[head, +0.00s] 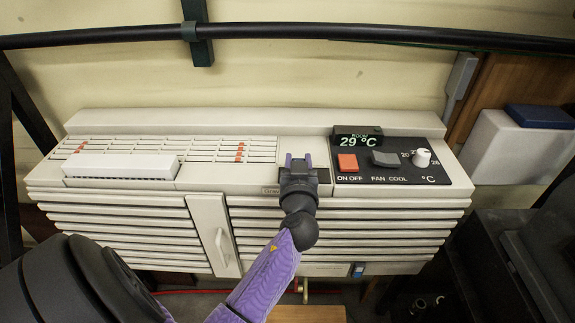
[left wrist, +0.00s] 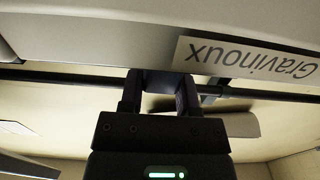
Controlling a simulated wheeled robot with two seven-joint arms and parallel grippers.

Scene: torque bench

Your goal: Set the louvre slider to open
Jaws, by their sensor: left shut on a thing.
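My left gripper (head: 298,160) is over the front top edge of the cream heater-cooler unit (head: 120,122), just left of the black control panel. In the left wrist view its two fingers are closed on a small dark grey block (left wrist: 160,83), which appears to be the knob of the louvre slider. The gripper and wrist hide most of the slider in the head view, so its setting cannot be read. The "Gravinoux" label (left wrist: 246,60) is beside the fingers. My right gripper is in neither view.
The control panel (head: 376,190) carries a red switch (head: 347,163), a grey fan switch (head: 385,158) and a white dial (head: 422,158). Slatted louvres (head: 120,222) and a small door (head: 213,235) are on the front. A black rail (head: 350,34) runs above.

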